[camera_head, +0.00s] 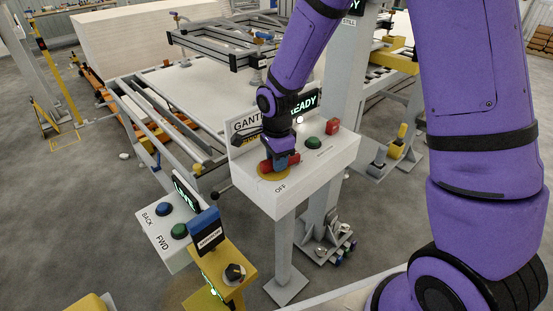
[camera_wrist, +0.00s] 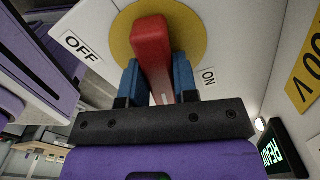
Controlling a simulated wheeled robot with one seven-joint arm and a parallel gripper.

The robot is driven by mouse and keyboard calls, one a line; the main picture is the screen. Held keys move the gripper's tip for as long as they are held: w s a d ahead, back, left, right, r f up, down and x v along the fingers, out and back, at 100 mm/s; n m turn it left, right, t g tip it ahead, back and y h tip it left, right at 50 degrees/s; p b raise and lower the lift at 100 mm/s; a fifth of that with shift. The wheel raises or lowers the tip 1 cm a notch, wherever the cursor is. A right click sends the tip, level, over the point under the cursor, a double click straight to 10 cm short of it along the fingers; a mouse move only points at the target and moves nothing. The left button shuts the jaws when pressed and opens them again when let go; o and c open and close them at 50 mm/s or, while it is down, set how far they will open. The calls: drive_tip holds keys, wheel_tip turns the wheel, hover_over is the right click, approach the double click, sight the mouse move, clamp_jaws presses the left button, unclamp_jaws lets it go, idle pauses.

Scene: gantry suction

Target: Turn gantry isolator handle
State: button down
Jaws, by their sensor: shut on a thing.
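The red isolator handle (camera_wrist: 151,45) stands out from a yellow disc (camera_wrist: 190,30) on the white control box (camera_head: 315,175). In the wrist view an OFF label (camera_wrist: 82,46) is left of the handle and an ON label (camera_wrist: 208,77) is right of it. My gripper (camera_wrist: 157,78) has its blue fingers on both sides of the handle and is shut on it. In the head view my gripper (camera_head: 281,162) is over the front left of the box and covers part of the handle (camera_head: 266,166).
A green button (camera_head: 313,142) and a red button (camera_head: 332,127) stand right of my gripper. A lit READY display (camera_head: 305,101) is behind. A BACK/FWD button box (camera_head: 168,232) and a yellow pedestal with a black knob (camera_head: 235,272) are at front left.

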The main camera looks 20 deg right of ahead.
drive_tip(key=m, duration=0.4)
drive_tip(key=shift+s+a+m, duration=0.1)
drive_tip(key=shift+s+m, duration=0.05)
drive_tip(key=shift+m, duration=0.15)
drive_tip(key=shift+s+m, duration=0.2)
drive_tip(key=shift+m, duration=1.7)
drive_tip(key=c, duration=0.9)
unclamp_jaws()
drive_tip(key=shift+r, duration=0.1)
wheel_tip(320, 180, up, 11)
drive_tip(key=shift+f, duration=0.15)
